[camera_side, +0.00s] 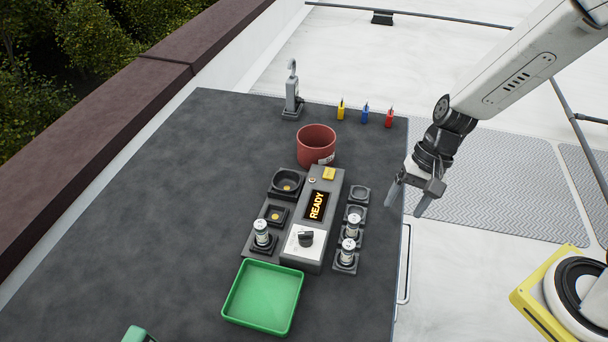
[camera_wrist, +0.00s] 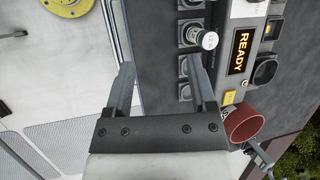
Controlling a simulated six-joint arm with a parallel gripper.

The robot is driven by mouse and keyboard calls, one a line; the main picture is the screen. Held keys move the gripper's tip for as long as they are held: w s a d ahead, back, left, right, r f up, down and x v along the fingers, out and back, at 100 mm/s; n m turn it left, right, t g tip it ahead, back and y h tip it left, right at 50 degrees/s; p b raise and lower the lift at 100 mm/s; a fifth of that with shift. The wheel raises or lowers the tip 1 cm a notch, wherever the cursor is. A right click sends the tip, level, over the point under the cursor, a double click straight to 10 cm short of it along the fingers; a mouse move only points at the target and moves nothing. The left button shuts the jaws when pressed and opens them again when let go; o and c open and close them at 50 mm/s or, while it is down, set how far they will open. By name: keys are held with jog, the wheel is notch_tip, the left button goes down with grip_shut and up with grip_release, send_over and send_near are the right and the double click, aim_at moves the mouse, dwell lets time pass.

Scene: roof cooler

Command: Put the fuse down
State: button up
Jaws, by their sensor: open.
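Several pale cylindrical fuses stand upright in dark sockets on the grey table. One fuse (camera_side: 262,232) is left of the control box, and two are on its right: a farther fuse (camera_side: 353,225) and a nearer fuse (camera_side: 348,248). In the wrist view a fuse (camera_wrist: 207,40) shows to the right of my fingers. My gripper (camera_side: 404,206) is open and empty, raised near the table's right edge, apart from the fuses. In the wrist view nothing is between the fingers (camera_wrist: 160,72).
The box's display (camera_side: 317,205) reads READY. Empty sockets include one at the back right (camera_side: 359,194). A green tray (camera_side: 263,295) is in front, and a red pot (camera_side: 316,146) is behind. Small yellow, blue and red bottles (camera_side: 365,114) stand farther back. The table's left side is clear.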

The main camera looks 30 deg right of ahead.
jog(key=s+d+r+n+t+h, duration=0.1)
jog(key=d+r+n+t+h, duration=0.2)
jog(key=d+n, duration=0.5)
jog(key=shift+s+d+r+h, duration=0.4)
jog(key=shift+d+h, duration=0.1)
jog(key=shift+h, duration=0.4)
dwell(0.4)
